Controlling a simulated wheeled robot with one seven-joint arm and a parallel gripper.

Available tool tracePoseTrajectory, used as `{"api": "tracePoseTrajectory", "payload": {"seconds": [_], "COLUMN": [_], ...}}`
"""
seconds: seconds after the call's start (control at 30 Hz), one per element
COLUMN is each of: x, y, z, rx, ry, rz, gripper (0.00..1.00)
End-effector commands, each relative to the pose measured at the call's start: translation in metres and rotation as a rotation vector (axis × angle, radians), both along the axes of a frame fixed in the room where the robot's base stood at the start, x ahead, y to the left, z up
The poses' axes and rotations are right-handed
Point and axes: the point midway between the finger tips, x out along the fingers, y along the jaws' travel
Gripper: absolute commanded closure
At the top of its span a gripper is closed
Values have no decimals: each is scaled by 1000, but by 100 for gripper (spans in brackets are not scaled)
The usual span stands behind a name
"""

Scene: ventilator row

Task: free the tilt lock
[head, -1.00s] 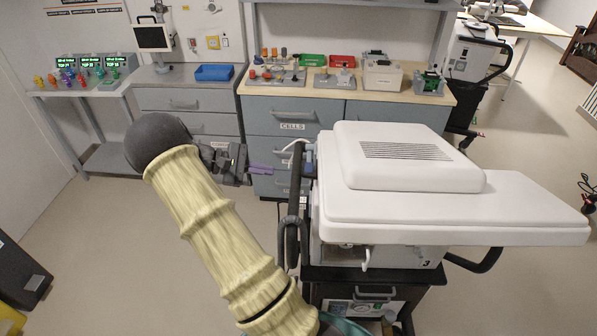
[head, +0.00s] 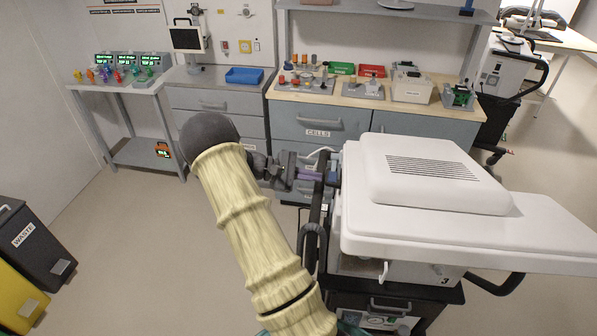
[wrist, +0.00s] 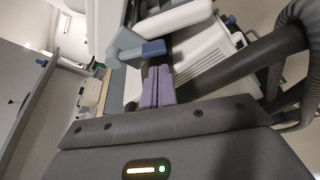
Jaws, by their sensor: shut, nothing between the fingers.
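The ventilator cart (head: 440,225) with its thick white top stands right of centre in the head view. A blue piece (head: 334,172) sits at the cart's left side, by the dark upright post; it may be the tilt lock. In the wrist view a blue lever-like block (wrist: 140,50) with a darker end lies just beyond my fingertips. My gripper (head: 316,174) has purple fingers, which are shut and empty; they also show in the wrist view (wrist: 158,78). The fingertips are very close to the blue piece; I cannot tell if they touch.
A dark bar (wrist: 245,65) and a ribbed hose (wrist: 300,20) lie close right of my fingers in the wrist view. Behind the cart is a workbench (head: 330,97) with trays and drawers. Waste bins (head: 35,240) stand at lower left. The floor between is clear.

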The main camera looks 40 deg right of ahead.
Motion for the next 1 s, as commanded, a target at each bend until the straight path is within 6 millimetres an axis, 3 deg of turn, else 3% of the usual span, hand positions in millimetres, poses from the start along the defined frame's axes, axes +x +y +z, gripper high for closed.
{"api": "tracePoseTrajectory", "payload": {"seconds": [0.3,1.0], "x": [-19,-15], "y": [-24,-16], "z": [-9,-6], "rx": [2,28], "ry": [0,23], "rz": [0,16], "gripper": [100,100]}}
